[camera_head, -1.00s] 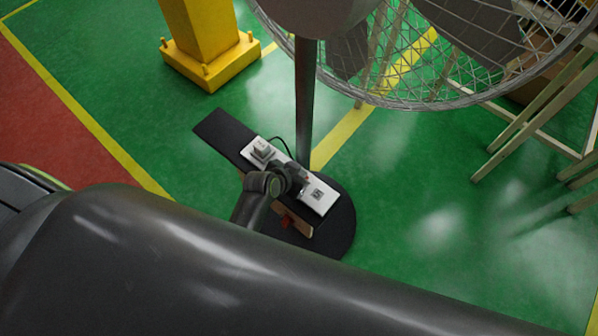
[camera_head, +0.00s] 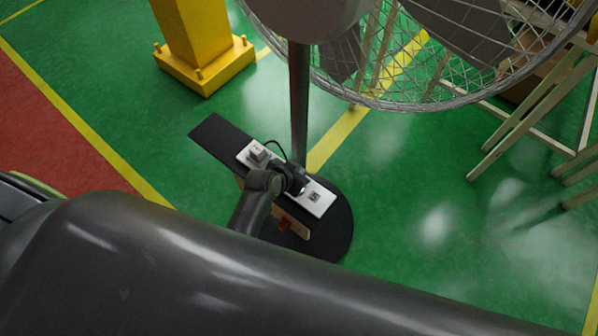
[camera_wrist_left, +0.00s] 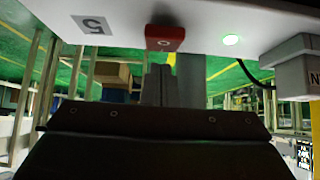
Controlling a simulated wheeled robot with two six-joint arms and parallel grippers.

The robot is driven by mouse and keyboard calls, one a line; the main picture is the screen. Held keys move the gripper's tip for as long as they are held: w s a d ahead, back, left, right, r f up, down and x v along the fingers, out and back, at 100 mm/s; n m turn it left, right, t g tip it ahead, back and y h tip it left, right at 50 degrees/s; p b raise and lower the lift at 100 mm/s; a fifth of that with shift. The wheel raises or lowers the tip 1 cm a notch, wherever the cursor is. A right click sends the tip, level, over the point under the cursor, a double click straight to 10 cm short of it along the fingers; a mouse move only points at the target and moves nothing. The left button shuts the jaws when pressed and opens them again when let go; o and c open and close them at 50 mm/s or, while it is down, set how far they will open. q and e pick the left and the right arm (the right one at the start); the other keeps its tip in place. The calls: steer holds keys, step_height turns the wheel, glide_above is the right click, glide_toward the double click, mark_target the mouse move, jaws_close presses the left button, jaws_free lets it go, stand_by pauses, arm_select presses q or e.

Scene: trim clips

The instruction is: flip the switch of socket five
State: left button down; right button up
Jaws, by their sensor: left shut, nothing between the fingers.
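A white power strip (camera_head: 325,204) lies on a dark board above the floor. Its label 5 (camera_head: 314,196) shows at the right end and appears upside down in the left wrist view (camera_wrist_left: 93,25). In that view a red switch (camera_wrist_left: 165,38) sits beside the label, with a lit green lamp (camera_wrist_left: 231,40) on its other side. My left gripper (camera_wrist_left: 158,82) is shut and empty, its fingertips close to the switch. I cannot tell whether they touch it. In the head view my left gripper (camera_head: 298,183) is over the strip and hides the switch. My right gripper is not in view.
A grey plug block (camera_wrist_left: 298,66) sits beyond the lamp; a plug (camera_head: 258,154) with a black cable shows at the strip's left end. A fan pole (camera_head: 299,105) rises just behind the strip, under a wire fan cage. A yellow post (camera_head: 205,65) stands at the back left.

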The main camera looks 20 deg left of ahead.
arm_select(q)
steer(key=r+p, duration=0.2)
steer(key=r, duration=0.1)
steer(key=r+p, duration=0.1)
steer(key=p, duration=0.1)
steer(key=shift+w+d+r, duration=0.1)
steer(key=shift+w+r, duration=0.05)
steer(key=shift+w, duration=0.25)
steer(key=shift+s+r, duration=0.2)
steer(key=shift+s, duration=0.15)
steer(key=w+r+v, duration=0.1)
steer(key=v, duration=0.7)
steer(key=shift+s+r, duration=0.2)
steer(key=shift+r, duration=0.05)
